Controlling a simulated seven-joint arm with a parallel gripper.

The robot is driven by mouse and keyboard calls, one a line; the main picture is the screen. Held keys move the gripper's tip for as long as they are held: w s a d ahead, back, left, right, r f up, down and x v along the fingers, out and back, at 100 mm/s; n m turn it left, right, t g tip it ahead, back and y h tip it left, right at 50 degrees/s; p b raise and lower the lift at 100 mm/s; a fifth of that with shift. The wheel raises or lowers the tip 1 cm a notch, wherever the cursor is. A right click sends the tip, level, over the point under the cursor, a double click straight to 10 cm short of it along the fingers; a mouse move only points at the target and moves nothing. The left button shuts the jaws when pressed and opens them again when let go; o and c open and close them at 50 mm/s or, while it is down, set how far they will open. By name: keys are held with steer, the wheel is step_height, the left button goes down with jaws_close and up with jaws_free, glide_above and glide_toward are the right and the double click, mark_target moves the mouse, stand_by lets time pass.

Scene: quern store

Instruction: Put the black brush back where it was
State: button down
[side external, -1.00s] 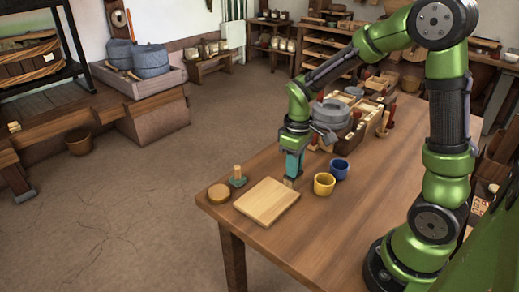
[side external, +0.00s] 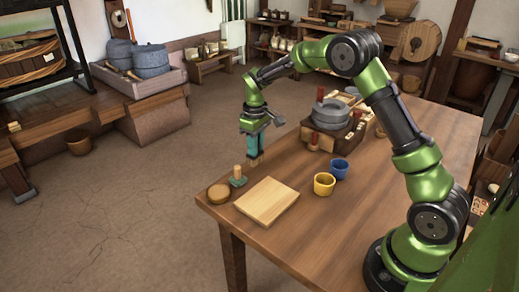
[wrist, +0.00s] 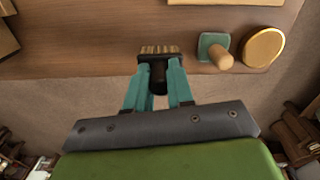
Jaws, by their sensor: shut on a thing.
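My gripper (side external: 252,148) hangs above the far left edge of the table, beyond the board. Its teal fingers (wrist: 159,85) are shut on the black brush (wrist: 158,76). The brush's pale bristles (wrist: 160,49) point away from my gripper, toward the top of the wrist view. In the side view the brush (side external: 256,161) is small and partly hidden under the fingers. I cannot tell how far it is above the table.
A teal block with a wooden peg (side external: 237,178) and a round wooden disc (side external: 219,193) stand near the table corner. A wooden board (side external: 266,201), yellow cup (side external: 324,184) and blue cup (side external: 340,168) are nearby. A grey stone quern (side external: 331,113) stands farther back.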

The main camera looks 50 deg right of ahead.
steer(key=shift+f, duration=1.4)
steer(key=shift+f, duration=0.15)
steer(key=c, duration=1)
jaws_free()
